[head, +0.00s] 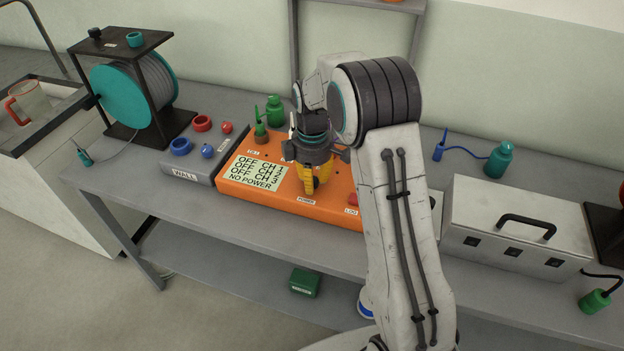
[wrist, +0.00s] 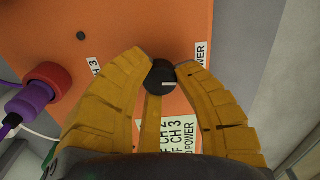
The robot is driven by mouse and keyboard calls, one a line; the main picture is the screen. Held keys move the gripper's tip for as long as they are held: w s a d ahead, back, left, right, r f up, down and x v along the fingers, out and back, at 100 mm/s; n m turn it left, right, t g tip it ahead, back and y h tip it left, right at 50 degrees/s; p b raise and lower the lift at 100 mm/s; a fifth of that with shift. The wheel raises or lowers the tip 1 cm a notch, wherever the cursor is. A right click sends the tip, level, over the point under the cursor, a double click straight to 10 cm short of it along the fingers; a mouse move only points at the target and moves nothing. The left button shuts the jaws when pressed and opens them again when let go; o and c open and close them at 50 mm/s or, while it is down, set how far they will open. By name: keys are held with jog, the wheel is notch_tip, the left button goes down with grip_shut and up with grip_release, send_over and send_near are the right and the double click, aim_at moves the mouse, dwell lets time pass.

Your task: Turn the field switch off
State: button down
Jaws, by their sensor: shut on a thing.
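An orange box (head: 288,200) stands on the bench. Its display (head: 253,174) reads "OFF" for several channels and "NO POWER". My gripper (head: 309,190) reaches down over the right part of the box. In the wrist view its yellow fingers (wrist: 162,64) are closed around a round black knob (wrist: 160,78) with a white mark. A "POWER" label (wrist: 201,54) lies beside the knob. In the head view the knob is mostly hidden by the fingers. I can read no label saying "field" in either view.
A grey box labelled "WALL" (head: 185,174) adjoins on the left, with red and blue sockets. A purple plug (wrist: 34,98) sits in a red socket (wrist: 52,77) in the wrist view. A white case (head: 513,229) stands to the right, and a cable reel (head: 120,95) at the left.

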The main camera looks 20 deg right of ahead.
jog(key=shift+s+f+n, duration=0.15)
jog(key=shift+n, duration=0.45)
jog(key=c, duration=0.9)
grip_release()
notch_tip(320, 180, up, 12)
dwell(0.7)
